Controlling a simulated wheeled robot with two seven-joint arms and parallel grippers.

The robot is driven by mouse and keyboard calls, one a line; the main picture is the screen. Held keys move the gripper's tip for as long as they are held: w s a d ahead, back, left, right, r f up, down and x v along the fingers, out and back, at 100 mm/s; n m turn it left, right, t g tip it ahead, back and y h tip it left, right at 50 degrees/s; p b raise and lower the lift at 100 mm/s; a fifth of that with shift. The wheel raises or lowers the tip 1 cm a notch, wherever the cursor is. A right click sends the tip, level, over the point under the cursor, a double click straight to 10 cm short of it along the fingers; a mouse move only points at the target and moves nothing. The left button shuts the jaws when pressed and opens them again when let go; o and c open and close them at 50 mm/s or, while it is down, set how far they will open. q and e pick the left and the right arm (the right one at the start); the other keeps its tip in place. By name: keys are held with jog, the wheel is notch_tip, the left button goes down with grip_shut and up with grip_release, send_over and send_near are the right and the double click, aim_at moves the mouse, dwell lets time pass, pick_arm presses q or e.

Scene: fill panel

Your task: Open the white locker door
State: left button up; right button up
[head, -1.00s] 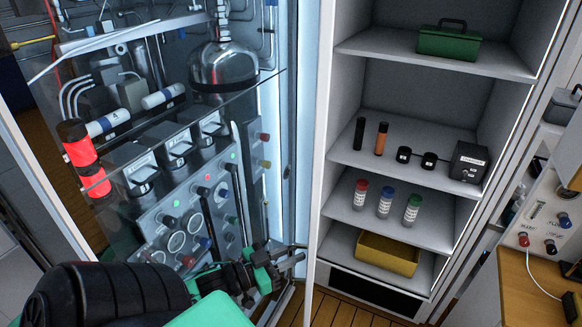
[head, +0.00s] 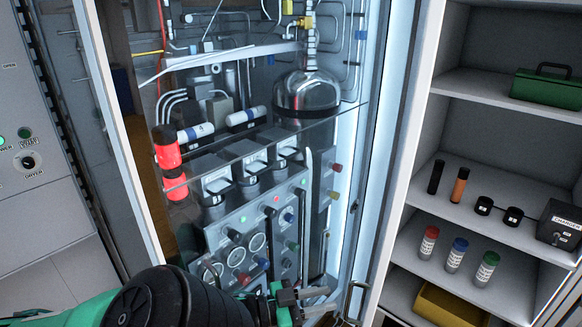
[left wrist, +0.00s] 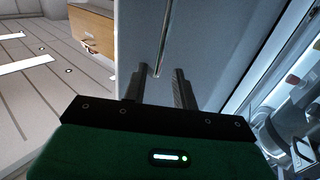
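The white locker door (head: 398,150) stands open in the head view, seen nearly edge-on at the left of the open locker (head: 455,140). A handle (head: 355,298) shows low on its left face. My left gripper (head: 312,296) is just left of this handle, apart from it in the picture. In the left wrist view my left gripper (left wrist: 158,88) is open, with its two fingers apart and nothing held. A pale panel (left wrist: 205,40) lies beyond the fingers, with a vertical bar (left wrist: 162,40) ending between them. My right gripper is not in view.
The locker shelves hold a green box (head: 548,90), a black charger (head: 560,225), several small cylinders and a yellow bin (head: 445,305). A glass-fronted equipment cabinet (head: 250,215) stands left of the door. A grey control panel (head: 35,150) is at far left.

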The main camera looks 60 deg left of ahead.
pick_arm(q)
jog(key=p+v, duration=0.1)
jog(key=v, duration=0.6)
jog(key=shift+p, duration=0.35)
jog(key=shift+w, duration=0.1)
